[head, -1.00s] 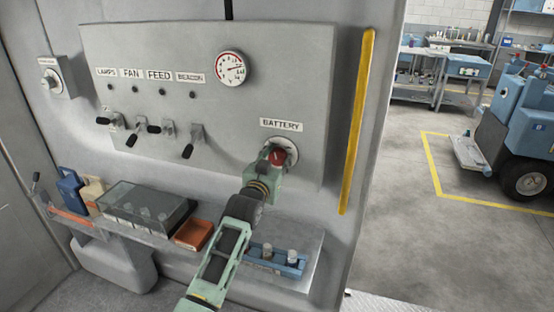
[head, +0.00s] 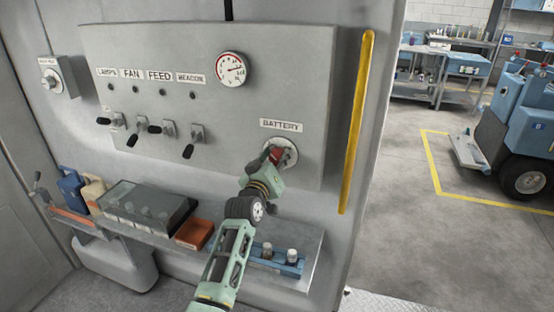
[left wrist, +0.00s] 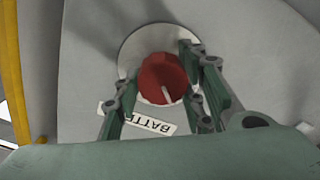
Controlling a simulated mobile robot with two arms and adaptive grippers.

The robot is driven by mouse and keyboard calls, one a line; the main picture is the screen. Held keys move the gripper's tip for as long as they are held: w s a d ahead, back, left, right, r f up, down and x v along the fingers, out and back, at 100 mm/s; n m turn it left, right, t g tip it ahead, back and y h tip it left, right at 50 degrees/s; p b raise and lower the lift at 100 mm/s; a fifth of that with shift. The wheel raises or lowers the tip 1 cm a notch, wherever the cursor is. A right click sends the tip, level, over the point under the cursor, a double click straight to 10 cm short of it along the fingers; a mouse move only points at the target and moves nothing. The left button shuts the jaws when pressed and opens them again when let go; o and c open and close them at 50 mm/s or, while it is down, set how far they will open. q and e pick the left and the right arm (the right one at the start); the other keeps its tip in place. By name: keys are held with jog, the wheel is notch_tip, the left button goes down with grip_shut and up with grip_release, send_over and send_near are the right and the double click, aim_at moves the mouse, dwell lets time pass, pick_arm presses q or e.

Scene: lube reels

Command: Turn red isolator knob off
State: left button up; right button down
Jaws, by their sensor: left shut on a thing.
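The red isolator knob (head: 276,155) sits on a round pale plate (head: 290,152) under the BATTERY label (head: 281,125) on the grey panel. My left gripper (head: 268,160) is at the knob, its fingers on either side of it and shut on it. In the left wrist view the red knob (left wrist: 163,78) shows between the two green fingers, with a pale mark on its lower edge. The gripper partly hides the knob in the head view. My right gripper is not in view.
Toggle switches (head: 188,151) line the panel's left, below a round gauge (head: 231,69). A shelf (head: 310,262) below holds a blue rack (head: 276,262), an orange box (head: 194,234) and a clear-lidded case (head: 147,212). A yellow strip (head: 357,120) runs along the panel's right.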

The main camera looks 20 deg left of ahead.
pick_arm(q)
jog(key=shift+d+f, duration=0.15)
jog(key=o, duration=1.1)
jog(key=shift+c, duration=0.2)
jog(key=shift+o, duration=0.2)
jog(key=shift+d, duration=0.1)
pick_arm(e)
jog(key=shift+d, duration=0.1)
pick_arm(q)
jog(key=s, duration=1.2)
jog(key=shift+a, duration=0.25)
